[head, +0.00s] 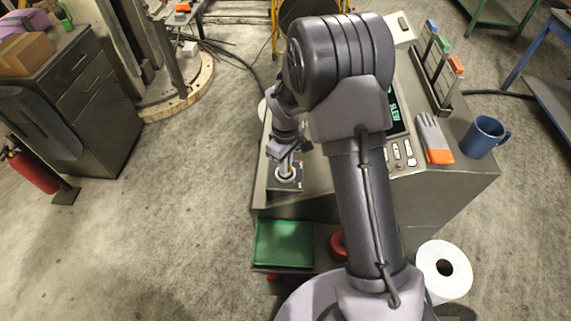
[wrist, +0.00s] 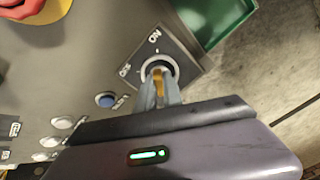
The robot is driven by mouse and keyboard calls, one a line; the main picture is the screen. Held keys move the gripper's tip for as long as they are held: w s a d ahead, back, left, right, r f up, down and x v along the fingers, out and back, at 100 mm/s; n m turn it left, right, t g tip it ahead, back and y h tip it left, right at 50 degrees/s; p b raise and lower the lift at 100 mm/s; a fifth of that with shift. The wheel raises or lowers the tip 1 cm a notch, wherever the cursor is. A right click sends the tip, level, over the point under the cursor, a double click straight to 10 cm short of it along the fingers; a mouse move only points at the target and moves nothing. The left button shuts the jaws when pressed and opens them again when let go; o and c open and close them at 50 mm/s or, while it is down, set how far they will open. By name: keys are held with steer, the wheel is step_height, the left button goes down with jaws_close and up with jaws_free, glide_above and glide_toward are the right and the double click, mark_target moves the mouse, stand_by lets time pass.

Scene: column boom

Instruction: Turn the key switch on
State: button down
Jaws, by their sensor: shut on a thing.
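The key switch (wrist: 158,66) is a round ring on a dark square plate marked ON and OFF, in the upper middle of the wrist view. In the head view its plate (head: 285,186) lies at the console's near left corner. My gripper (wrist: 160,92) is over the switch, its two fingers shut on the brass-coloured key (wrist: 158,80) at the ring. In the head view my gripper (head: 286,163) points down onto the switch. The fingers hide part of the key, and I cannot tell for certain which mark it points to.
A blue button (wrist: 105,100) and white buttons sit beside the switch, with a red knob on yellow (wrist: 30,10) farther off. A green tray (head: 285,244) is just below the console corner. A glove (head: 434,138) and blue mug (head: 485,137) lie on the console's right.

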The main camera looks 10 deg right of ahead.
steer(key=shift+w+r+m, duration=0.1)
steer(key=shift+m, duration=0.2)
stand_by(1.2)
steer(key=c, duration=1.5)
jaws_free()
steer(key=shift+o, duration=0.2)
step_height(320, 180, up, 17)
steer(key=p, duration=0.3)
steer(key=shift+r, duration=0.15)
